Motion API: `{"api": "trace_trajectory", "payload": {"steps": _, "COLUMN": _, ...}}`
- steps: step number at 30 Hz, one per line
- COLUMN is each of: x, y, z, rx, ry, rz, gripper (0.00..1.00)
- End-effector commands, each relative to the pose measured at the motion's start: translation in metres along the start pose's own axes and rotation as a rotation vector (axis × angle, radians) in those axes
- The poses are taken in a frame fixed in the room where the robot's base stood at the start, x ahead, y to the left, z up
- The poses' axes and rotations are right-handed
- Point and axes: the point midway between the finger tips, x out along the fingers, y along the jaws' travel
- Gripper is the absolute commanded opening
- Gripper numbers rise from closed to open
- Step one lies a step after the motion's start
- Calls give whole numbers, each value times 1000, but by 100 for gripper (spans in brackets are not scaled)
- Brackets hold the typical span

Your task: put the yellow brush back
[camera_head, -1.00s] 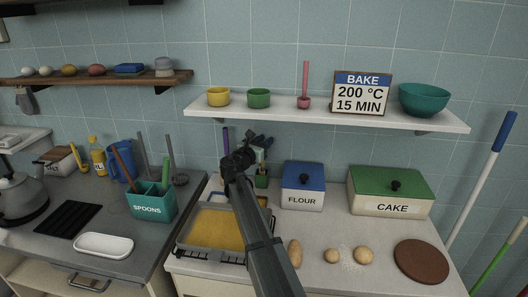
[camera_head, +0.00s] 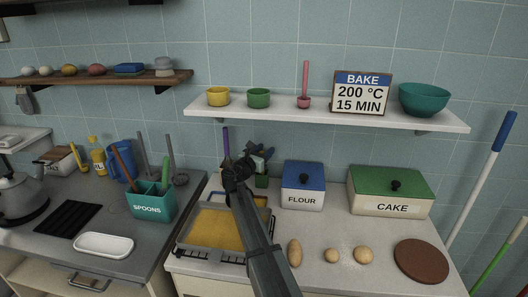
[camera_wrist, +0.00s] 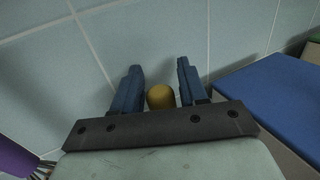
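My gripper (camera_head: 262,151) is over the back of the right counter, left of the flour box and close to the wall. In the wrist view its two blue fingers (camera_wrist: 161,85) are apart, open. A rounded yellow end (camera_wrist: 161,97), which looks like the yellow brush's handle, is between them, with a narrow gap showing on each side. The rest of the brush is hidden by the gripper. A green holder (camera_head: 262,181) stands below the gripper in the head view. I cannot tell whether the brush is in it.
A purple-handled tool (camera_head: 226,141) stands just left of my gripper. The blue-lidded flour box (camera_head: 303,187) is close on the right. A baking tray (camera_head: 199,258) lies in front, and the shelf (camera_head: 330,116) hangs above. A green-lidded cake box (camera_head: 391,191) stands farther right.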

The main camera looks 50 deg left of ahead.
Motion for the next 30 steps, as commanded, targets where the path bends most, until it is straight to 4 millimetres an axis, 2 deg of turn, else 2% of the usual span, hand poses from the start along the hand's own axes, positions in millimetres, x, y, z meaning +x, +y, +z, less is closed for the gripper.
{"api": "trace_trajectory", "payload": {"steps": 1, "x": 0, "y": 0, "z": 0, "rx": 0, "ry": 0, "rz": 0, "gripper": 48}}
{"api": "trace_trajectory", "payload": {"steps": 4, "x": 0, "y": 0, "z": 0, "rx": 0, "ry": 0, "rz": 0, "gripper": 56}}
{"api": "trace_trajectory", "payload": {"steps": 14, "x": -2, "y": 0, "z": 3, "rx": 0, "ry": 0, "rz": 0, "gripper": 56}}
{"api": "trace_trajectory", "payload": {"steps": 17, "x": -14, "y": -1, "z": 3, "rx": 0, "ry": 0, "rz": 2, "gripper": 56}}
{"api": "trace_trajectory", "payload": {"steps": 30, "x": -92, "y": -1, "z": 3, "rx": 0, "ry": 0, "rz": 2, "gripper": 56}}
